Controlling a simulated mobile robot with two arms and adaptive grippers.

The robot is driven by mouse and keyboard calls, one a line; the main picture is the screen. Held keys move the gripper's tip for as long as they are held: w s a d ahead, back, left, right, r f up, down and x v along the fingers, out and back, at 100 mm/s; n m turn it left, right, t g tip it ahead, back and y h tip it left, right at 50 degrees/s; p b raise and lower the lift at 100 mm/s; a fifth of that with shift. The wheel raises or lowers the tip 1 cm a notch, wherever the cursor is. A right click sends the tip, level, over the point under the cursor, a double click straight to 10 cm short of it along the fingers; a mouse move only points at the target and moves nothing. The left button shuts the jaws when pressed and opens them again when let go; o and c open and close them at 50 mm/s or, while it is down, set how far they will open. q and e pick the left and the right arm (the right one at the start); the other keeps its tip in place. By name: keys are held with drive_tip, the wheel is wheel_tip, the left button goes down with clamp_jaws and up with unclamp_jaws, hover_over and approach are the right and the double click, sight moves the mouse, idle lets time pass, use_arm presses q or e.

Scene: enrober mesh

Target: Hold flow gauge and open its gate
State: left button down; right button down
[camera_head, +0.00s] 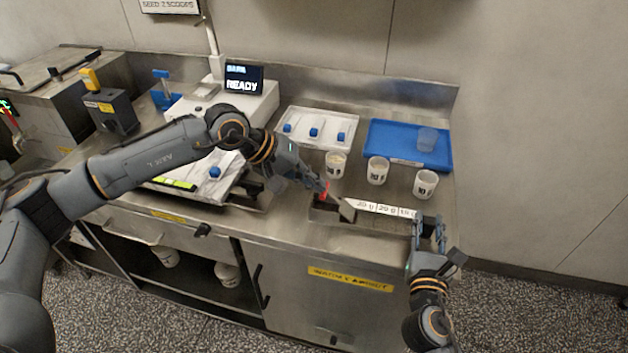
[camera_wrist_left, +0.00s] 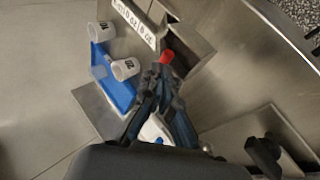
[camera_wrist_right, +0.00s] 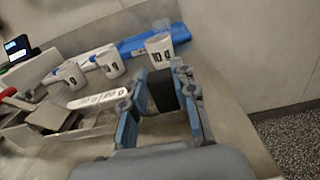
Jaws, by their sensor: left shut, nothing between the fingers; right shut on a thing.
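The flow gauge appears to be the long grey metal trough (camera_head: 345,222) with a white weight-marked strip (camera_head: 382,208), at the counter's front edge. At its left end are a grey plate (camera_head: 347,211), which may be the gate, and a red-tipped lever (camera_head: 325,190). My right gripper (camera_head: 429,222) is shut on a dark grip (camera_wrist_right: 163,90) at the trough's right end. My left gripper (camera_head: 318,184) is shut and empty, its tips right beside the red tip (camera_wrist_left: 167,57). I cannot tell if they touch. The gate's state is unclear.
Three white cups (camera_head: 378,171) stand behind the trough. A blue tray (camera_head: 400,140) with a clear cup (camera_head: 427,138) and a white tray (camera_head: 318,125) with blue-knobbed pieces are further back. A scale with a READY display (camera_head: 243,80) stands back left.

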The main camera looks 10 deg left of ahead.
use_arm(q)
drive_tip(key=shift+a+f, duration=0.2)
drive_tip(key=shift+f, duration=0.15)
idle(0.6)
drive_tip(key=shift+s+d+f, duration=0.15)
drive_tip(key=shift+s+d, duration=0.05)
drive_tip(key=shift+d, duration=0.6)
drive_tip(key=shift+s+d+f, duration=0.1)
drive_tip(key=shift+s+d, duration=0.05)
drive_tip(key=shift+d+r, duration=0.1)
drive_tip(key=shift+r, duration=0.35)
drive_tip(key=s+a+r, duration=0.2)
drive_tip(key=a+r, duration=0.4)
drive_tip(key=r, duration=0.6)
